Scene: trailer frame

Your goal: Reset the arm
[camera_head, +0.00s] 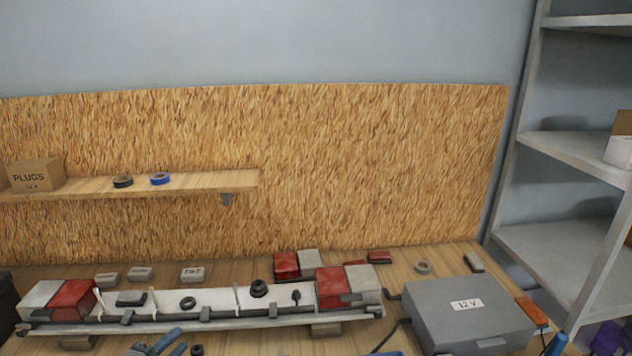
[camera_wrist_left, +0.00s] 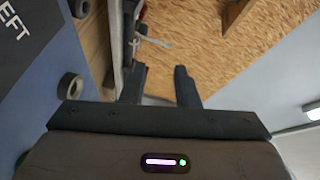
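My left gripper (camera_wrist_left: 160,85) shows in the left wrist view with its two dark fingers apart and nothing between them. Beyond the fingertips are the chipboard wall and part of the workbench, seen tilted. I cannot make out either gripper clearly in the head view. My right gripper does not show. A light bar (camera_head: 215,302) with red and white end blocks lies along the bench in the head view.
A grey 12 V box (camera_head: 440,328) stands at the bench's right. A wooden shelf (camera_head: 215,182) holds a plugs carton (camera_head: 35,175) and two tape rolls. A grey rack (camera_head: 575,155) stands at right. Blue-handled pliers (camera_head: 165,341) lie at the front.

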